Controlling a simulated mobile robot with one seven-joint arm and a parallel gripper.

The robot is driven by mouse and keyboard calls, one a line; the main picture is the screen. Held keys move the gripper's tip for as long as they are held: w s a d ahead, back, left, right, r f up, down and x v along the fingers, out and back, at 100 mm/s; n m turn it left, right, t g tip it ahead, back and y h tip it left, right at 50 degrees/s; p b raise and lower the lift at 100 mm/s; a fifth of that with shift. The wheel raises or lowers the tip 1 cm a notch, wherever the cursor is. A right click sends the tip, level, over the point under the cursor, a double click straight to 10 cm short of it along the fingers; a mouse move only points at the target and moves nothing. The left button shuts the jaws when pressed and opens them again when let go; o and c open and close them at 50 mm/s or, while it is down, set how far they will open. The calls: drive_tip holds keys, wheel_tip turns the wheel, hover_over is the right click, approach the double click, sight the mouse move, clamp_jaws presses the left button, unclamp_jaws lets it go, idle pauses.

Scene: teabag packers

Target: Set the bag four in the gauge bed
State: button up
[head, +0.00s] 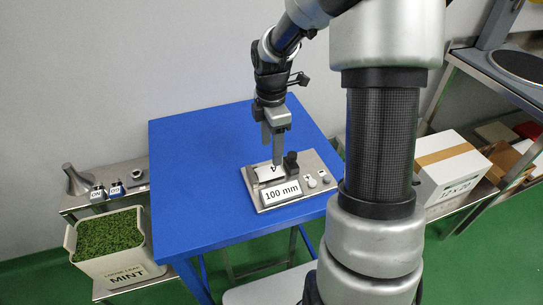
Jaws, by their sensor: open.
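The gauge (262,201) is a grey metal plate near the middle of the blue table, with a "100 mm" sign on its front side. Bag four (265,174), a white packet marked 4, shows just behind the sign, over the gauge's bed. It looks roughly flat; the sign hides its near edge, so I cannot tell how fully it rests in the bed. My gripper (272,153) points down right above the bag, fingers open, with one fingertip very close to the packet. Whether the fingertip touches it is not clear.
A black knob (291,162) and small pale knobs (318,181) stand on the gauge's right. The blue table (195,170) is otherwise clear. A bin of green mint leaf (110,265) stands lower left. A carton (450,175) sits on a right shelf, beyond my arm.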

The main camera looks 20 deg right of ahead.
drive_tip(key=shift+r, duration=2.3)
